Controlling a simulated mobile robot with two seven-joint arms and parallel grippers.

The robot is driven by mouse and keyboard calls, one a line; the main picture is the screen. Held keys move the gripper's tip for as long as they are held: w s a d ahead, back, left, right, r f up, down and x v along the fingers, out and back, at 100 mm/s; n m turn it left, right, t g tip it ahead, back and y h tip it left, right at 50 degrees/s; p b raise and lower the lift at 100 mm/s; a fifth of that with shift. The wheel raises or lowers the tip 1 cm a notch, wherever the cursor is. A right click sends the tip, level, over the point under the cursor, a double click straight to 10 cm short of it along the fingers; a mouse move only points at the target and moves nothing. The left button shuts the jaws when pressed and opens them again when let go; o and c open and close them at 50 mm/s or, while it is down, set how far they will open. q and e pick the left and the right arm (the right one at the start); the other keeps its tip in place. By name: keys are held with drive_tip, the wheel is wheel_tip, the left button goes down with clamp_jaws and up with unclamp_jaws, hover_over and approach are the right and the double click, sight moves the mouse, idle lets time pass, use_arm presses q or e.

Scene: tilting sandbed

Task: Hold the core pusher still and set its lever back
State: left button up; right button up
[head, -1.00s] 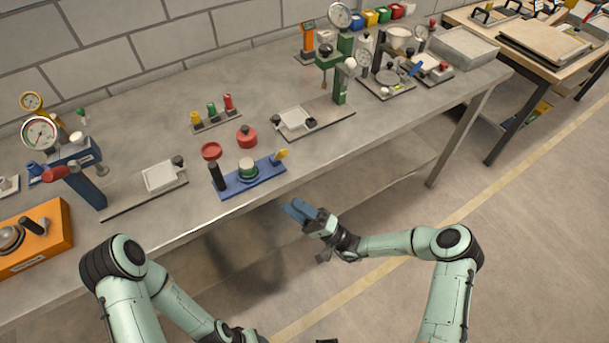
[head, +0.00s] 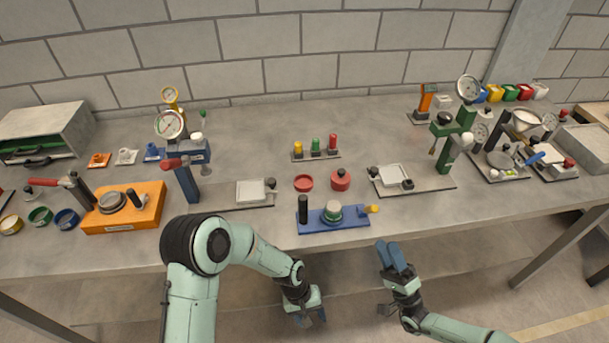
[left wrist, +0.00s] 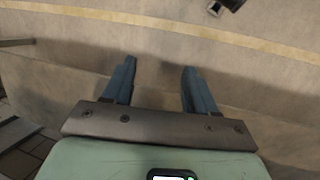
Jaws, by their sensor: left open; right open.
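The blue-based device (head: 350,222), which I take to be the core pusher, stands at the bench's front edge. It has an upright black post (head: 302,208) at its left, a round green-and-white piece (head: 332,211) in the middle and a yellow lever (head: 372,209) at its right end, tilted outward. My right gripper (head: 391,248) is open and empty, in front of the bench edge, below and right of the device. My left gripper (head: 310,318) hangs in front of the bench, below the device. In the left wrist view its fingers (left wrist: 157,75) are apart over bare floor.
Behind the device are a red dish (head: 303,183), a red knobbed weight (head: 340,181) and a rack of coloured pegs (head: 315,150). An orange unit (head: 122,208) and a blue gauge press (head: 188,165) stand left, a green press (head: 450,140) right. The bench edge lies between grippers and device.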

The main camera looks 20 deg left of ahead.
use_arm(q)
drive_tip(key=w+d+r, duration=0.2)
drive_tip(key=w+r, duration=0.3)
drive_tip(key=r, duration=0.5)
wheel_tip(320, 180, up, 27)
drive_tip(key=n+t+y, duration=0.1)
drive_tip(key=n+y, duration=0.3)
drive_tip(key=n, duration=0.8)
hover_over(303, 207)
drive_tip(key=w, duration=0.1)
drive_tip(key=shift+w+d+r, duration=0.1)
drive_tip(key=shift+w+r, duration=0.1)
drive_tip(key=shift+a+r+n+t, duration=0.3)
drive_tip(key=shift+r+n, duration=0.1)
drive_tip(key=shift+n, duration=0.1)
wheel_tip(303, 207, down, 13)
drive_tip(key=shift+f, duration=0.1)
